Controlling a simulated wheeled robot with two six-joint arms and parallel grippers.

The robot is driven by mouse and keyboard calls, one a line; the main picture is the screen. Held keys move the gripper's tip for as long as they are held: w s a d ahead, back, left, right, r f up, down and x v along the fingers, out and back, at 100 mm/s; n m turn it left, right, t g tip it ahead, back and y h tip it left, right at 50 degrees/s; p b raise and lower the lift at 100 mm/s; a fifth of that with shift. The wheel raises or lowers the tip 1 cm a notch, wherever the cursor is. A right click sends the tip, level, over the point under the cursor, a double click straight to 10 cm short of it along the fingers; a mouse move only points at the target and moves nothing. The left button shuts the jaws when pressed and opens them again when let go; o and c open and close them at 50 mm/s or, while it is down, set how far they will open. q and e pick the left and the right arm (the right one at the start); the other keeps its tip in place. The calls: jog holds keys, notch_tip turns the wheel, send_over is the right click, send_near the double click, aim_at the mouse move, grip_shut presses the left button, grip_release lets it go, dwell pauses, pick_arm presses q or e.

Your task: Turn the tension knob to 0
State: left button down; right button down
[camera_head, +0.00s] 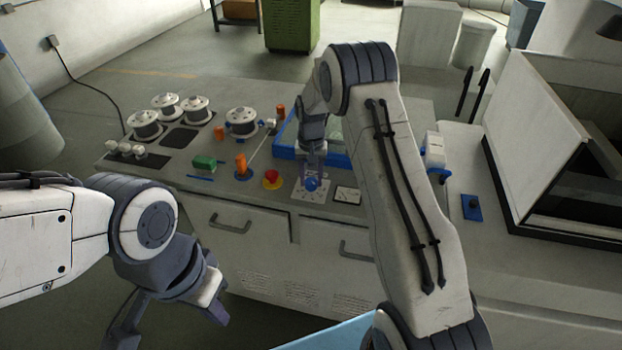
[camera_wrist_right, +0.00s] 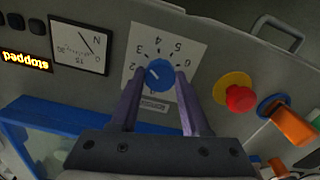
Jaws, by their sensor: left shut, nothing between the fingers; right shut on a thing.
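The tension knob (camera_wrist_right: 160,75) is a small blue round knob with a white pointer mark, on a white dial plate (camera_wrist_right: 143,40) with printed digits. My right gripper (camera_wrist_right: 159,78) is shut on the knob, one finger on each side. In the head view the knob (camera_head: 311,183) shows under my right gripper (camera_head: 312,172) on the console front. My left gripper (camera_head: 214,306) is shut and empty, low at the left, apart from the console.
A red stop button on a yellow ring (camera_head: 272,179) and an orange handle (camera_head: 240,164) sit left of the knob. A gauge (camera_head: 347,194) sits right of it. Several spools stand at the back left.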

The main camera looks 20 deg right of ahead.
jog(key=n, duration=0.6)
jog(key=shift+w+r+n, duration=0.1)
jog(key=shift+n, duration=0.2)
jog(key=n, duration=1.2)
jog(key=shift+n+b, duration=0.3)
jog(key=n, duration=0.5)
jog(key=shift+n, duration=0.4)
jog(key=shift+c, duration=1.8)
grip_release()
